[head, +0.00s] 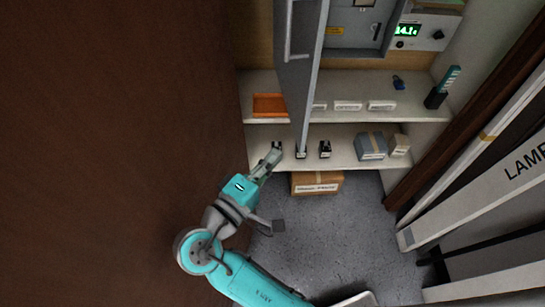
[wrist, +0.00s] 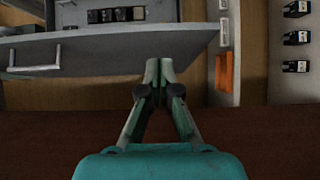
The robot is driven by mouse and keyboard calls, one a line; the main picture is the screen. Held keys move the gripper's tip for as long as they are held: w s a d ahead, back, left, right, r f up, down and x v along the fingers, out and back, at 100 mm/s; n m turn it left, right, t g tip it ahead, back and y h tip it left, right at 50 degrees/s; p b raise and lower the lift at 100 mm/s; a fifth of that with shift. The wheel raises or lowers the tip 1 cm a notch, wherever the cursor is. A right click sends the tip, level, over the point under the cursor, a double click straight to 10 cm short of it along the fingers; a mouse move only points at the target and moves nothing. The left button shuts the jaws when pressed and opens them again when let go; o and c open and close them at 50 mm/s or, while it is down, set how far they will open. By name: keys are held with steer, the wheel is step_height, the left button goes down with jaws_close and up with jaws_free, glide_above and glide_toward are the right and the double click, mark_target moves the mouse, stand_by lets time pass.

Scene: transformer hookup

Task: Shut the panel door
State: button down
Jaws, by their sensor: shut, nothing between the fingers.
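The grey panel door (head: 298,85) stands swung open, edge-on to the head camera, in front of the grey panel box (head: 347,38). Its bar handle (head: 290,35) is on the left face. In the wrist view the door (wrist: 110,48) spans the upper left, with the handle (wrist: 35,68) at the left. My gripper (head: 274,152) is on the handle side of the door, near its lower end. In the wrist view my gripper (wrist: 159,66) is shut and empty, its tips over the door's face. I cannot tell if they touch it.
Two shelves hold an orange tray (head: 268,105), small black parts (head: 325,149), a blue-grey box (head: 371,146) and a handheld device (head: 442,88). A cardboard box (head: 317,182) is on the floor below. A brown wall fills the left; white beams (head: 475,170) stand at right.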

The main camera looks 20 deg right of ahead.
mark_target(301, 126)
steer(key=x, duration=0.7)
steer(key=shift+w+d, duration=0.25)
steer(key=shift+d, duration=0.05)
